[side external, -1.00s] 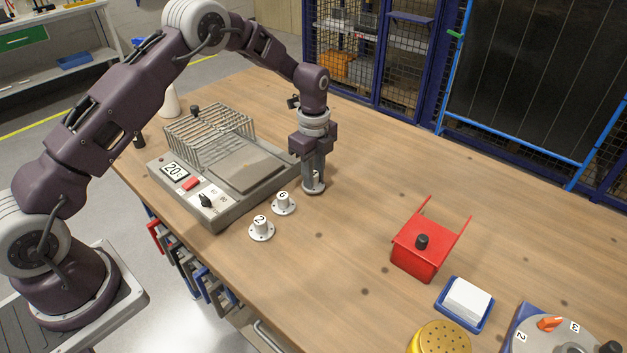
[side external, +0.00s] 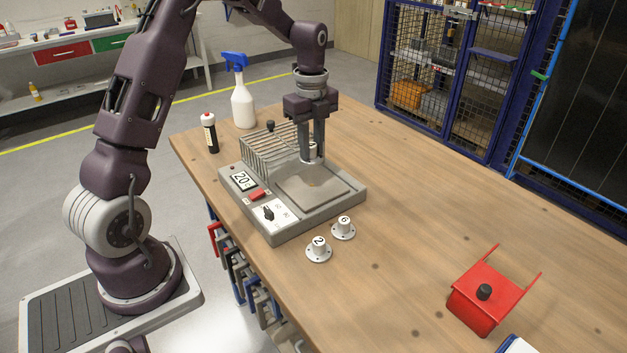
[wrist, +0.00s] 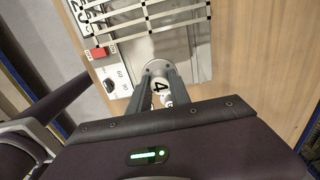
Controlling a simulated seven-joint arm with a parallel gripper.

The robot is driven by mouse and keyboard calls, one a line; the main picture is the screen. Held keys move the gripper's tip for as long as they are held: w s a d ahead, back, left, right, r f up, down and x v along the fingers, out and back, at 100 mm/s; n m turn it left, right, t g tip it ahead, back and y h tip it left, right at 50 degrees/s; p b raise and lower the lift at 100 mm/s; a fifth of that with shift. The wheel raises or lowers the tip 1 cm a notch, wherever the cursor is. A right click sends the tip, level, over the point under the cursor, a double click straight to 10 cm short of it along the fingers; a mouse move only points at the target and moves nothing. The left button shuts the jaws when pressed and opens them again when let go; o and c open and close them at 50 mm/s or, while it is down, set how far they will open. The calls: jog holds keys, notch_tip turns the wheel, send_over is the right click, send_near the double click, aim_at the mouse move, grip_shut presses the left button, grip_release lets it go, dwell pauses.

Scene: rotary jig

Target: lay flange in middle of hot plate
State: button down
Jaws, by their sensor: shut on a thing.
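The hot plate is a grey unit (side external: 262,236) with a flat square plate (side external: 308,192), a dial and a display reading 20. My gripper (side external: 311,158) points down over the far part of the plate, close to the wire guard. It is shut on a white flange marked 4 (wrist: 155,68), which shows between the fingers in the wrist view. The fingers partly hide this flange in the side view. I cannot tell whether it touches the plate.
A wire guard (side external: 268,150) with a black knob stands over the unit's left part. Flanges marked 2 (side external: 319,250) and 6 (side external: 343,229) stand in front. A spray bottle (side external: 243,106) and black bottle (side external: 210,134) are behind. A red holder (side external: 486,303) sits at right.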

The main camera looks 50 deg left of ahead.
aim_at(312, 185)
notch_tip(312, 185, down, 7)
jog(key=shift+f, duration=0.2)
jog(key=shift+f, duration=0.15)
jog(key=c, duration=1.2)
grip_release()
jog(key=shift+w, duration=0.1)
